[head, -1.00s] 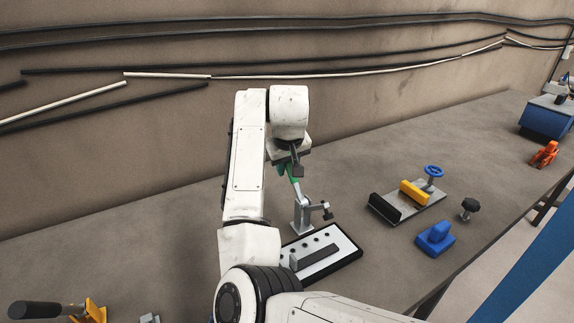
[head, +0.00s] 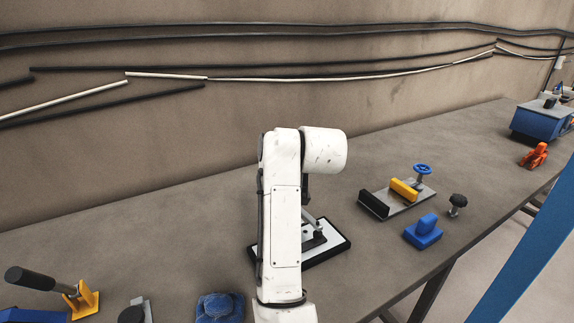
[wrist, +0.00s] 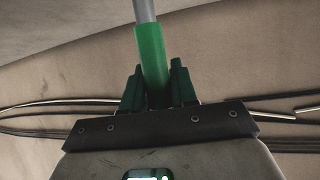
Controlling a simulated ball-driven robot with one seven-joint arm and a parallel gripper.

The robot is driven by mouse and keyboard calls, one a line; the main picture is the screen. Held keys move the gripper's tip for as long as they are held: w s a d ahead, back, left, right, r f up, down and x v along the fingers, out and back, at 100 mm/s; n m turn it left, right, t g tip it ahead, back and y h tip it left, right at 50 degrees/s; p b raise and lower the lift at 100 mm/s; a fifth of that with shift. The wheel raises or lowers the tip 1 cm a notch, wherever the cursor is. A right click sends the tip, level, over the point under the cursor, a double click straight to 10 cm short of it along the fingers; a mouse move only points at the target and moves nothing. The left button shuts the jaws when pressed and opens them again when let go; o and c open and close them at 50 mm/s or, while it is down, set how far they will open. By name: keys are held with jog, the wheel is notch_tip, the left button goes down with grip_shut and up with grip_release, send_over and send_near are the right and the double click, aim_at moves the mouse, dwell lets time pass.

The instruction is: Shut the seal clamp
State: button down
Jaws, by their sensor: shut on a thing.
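The seal clamp stands on a white plate with a black rim (head: 338,248). In the head view my arm hides most of the clamp; only part of its grey metal linkage (head: 313,228) shows. My gripper is mostly hidden behind my arm there. In the wrist view the clamp's green handle grip (wrist: 151,58) stands between the two dark green fingers of my gripper (wrist: 158,88), which are shut on it. A grey rod (wrist: 145,8) continues beyond the grip. Whether the clamp's pressing tip touches the plate cannot be seen.
A grey fixture with yellow and black blocks (head: 399,201) and a blue block (head: 422,234) lie to the right. At the lower left are a black-handled yellow clamp (head: 82,302) and a blue object (head: 219,308). The bench behind my arm is clear.

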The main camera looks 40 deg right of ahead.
jog(key=shift+s+a+r+t+b, duration=0.1)
jog(key=shift+s+a+t+b, duration=0.1)
jog(key=shift+s+t+b, duration=0.55)
jog(key=shift+w+h, duration=0.1)
jog(key=shift+h, duration=0.2)
jog(key=c, duration=1)
grip_release()
jog(key=shift+o, duration=0.2)
jog(key=v, duration=1.1)
jog(key=shift+p, duration=0.4)
